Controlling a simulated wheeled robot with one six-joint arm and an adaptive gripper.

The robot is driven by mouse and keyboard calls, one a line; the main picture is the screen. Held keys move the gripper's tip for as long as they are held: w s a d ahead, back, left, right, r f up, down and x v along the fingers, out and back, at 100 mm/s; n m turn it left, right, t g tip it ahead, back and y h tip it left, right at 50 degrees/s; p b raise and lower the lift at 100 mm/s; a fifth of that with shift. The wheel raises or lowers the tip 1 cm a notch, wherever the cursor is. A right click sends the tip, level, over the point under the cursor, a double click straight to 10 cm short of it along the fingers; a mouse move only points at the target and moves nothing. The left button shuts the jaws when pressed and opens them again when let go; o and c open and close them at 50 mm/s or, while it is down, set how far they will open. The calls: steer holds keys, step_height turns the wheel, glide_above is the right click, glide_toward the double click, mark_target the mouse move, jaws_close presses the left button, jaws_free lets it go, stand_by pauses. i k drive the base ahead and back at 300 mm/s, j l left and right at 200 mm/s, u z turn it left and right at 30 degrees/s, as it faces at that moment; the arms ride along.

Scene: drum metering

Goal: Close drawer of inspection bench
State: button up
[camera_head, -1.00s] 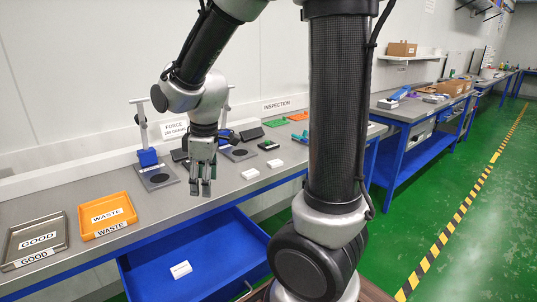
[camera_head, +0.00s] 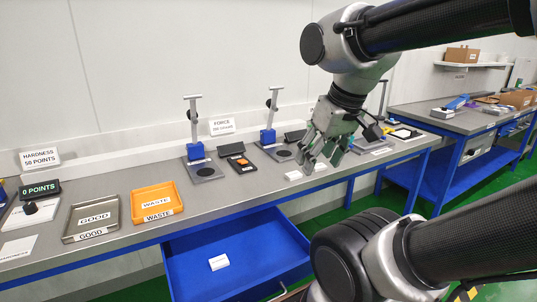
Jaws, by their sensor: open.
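The blue drawer (camera_head: 190,268) of the inspection bench (camera_head: 120,187) is pulled open below the bench's front edge. A small white block (camera_head: 219,262) lies inside it. My gripper (camera_head: 318,160) is open and empty. It appears above the bench top, up and to the right of the drawer, near two white blocks (camera_head: 293,175). It is apart from the drawer. Part of the drawer's right front side is close to my arm in the picture, and its lower front is cut off by the frame.
An orange WASTE tray (camera_head: 154,196) and a metal GOOD tray (camera_head: 91,217) stand on the bench, left of two test stands (camera_head: 196,150). A hardness display (camera_head: 40,189) is at the far left. Another blue-framed bench (camera_head: 440,120) stands at the right.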

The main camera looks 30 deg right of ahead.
mark_target(267, 254)
steer(key=k+j, duration=0.4)
steer(key=j, duration=0.15)
steer(key=k+j, duration=0.4)
steer(key=j, duration=0.15)
steer(key=z, duration=0.05)
